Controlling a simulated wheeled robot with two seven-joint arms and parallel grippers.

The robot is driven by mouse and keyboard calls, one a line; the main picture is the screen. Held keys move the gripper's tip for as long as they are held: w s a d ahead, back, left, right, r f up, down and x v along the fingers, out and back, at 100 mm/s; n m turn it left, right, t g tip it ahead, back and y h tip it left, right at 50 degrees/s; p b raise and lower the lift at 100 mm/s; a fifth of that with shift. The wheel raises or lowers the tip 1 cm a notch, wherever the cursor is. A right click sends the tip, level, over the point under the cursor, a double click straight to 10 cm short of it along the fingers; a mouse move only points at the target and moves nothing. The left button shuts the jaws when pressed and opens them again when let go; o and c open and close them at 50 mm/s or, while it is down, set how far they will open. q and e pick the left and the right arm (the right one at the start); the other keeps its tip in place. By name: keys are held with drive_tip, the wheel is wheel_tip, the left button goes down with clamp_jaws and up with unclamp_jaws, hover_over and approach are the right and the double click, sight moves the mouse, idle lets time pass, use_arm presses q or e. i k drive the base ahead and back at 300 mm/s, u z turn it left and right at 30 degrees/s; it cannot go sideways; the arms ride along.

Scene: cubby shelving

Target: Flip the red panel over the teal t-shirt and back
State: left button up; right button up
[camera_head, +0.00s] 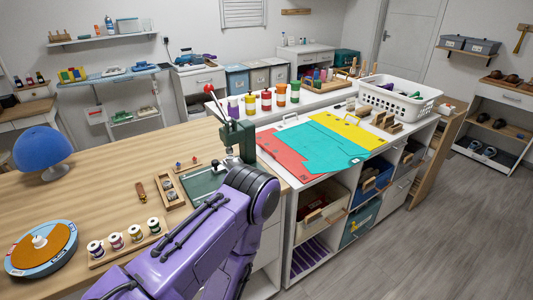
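The teal t-shirt (325,147) lies spread flat on the white counter, on a folding board. The red panel (287,160) lies flat at the left, its visible part beside the shirt and the rest covered by it. The yellow panel (352,130) lies flat along the far right of the shirt. A purple arm of mine rises from the lower left, with its bend (262,190) just left of the red panel. Neither gripper shows in this view, and whatever lies behind the arm is hidden.
A green press (241,139) with a red-knobbed lever stands left of the board. Several colored bottles (266,100) stand behind it. A white basket (398,97) stands at the back right. Spools (116,241) and a blue dome (41,148) are on the wooden table.

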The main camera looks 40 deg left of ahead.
sight(291, 160)
drive_tip(key=k, duration=1.05)
drive_tip(key=u, duration=0.85)
drive_tip(key=i, duration=0.95)
drive_tip(key=z, duration=0.15)
